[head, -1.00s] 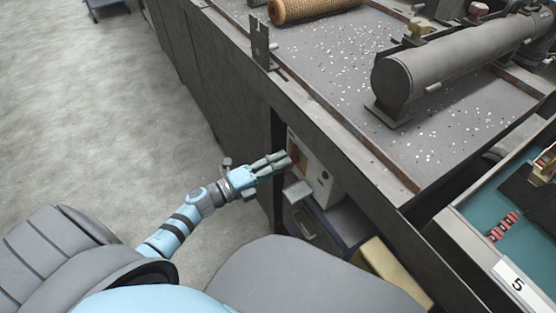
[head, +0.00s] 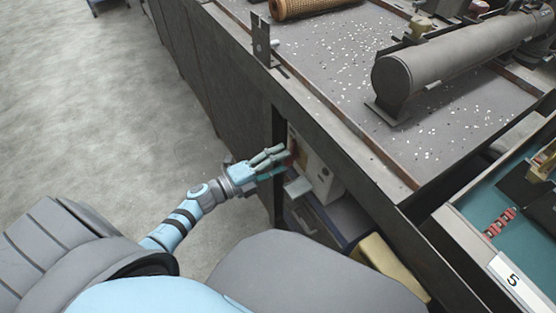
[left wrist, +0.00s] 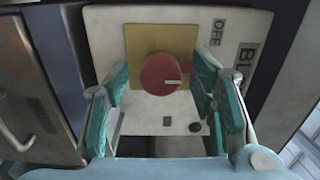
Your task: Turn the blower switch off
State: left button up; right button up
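The blower switch is a round red knob (left wrist: 160,74) on a yellow plate (left wrist: 136,38), fixed to a white control panel (left wrist: 103,24). Its white pointer mark points right in the left wrist view. An "OFF" label (left wrist: 218,32) reads sideways at the plate's upper right. My left gripper (left wrist: 160,84) is open, with one finger on each side of the knob and visible gaps between. In the head view my left gripper (head: 280,155) reaches to the white panel (head: 318,178) under the bench, fingers spread. My right gripper is out of both views.
The bench edge (head: 340,135) overhangs the panel. A grey shelf (head: 345,215) and a yellow box (head: 388,268) are below right of it. A silver handle (left wrist: 15,135) is at left in the wrist view. Open floor (head: 90,120) lies left.

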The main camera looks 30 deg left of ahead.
pick_arm(q)
jog(key=v, duration=1.2)
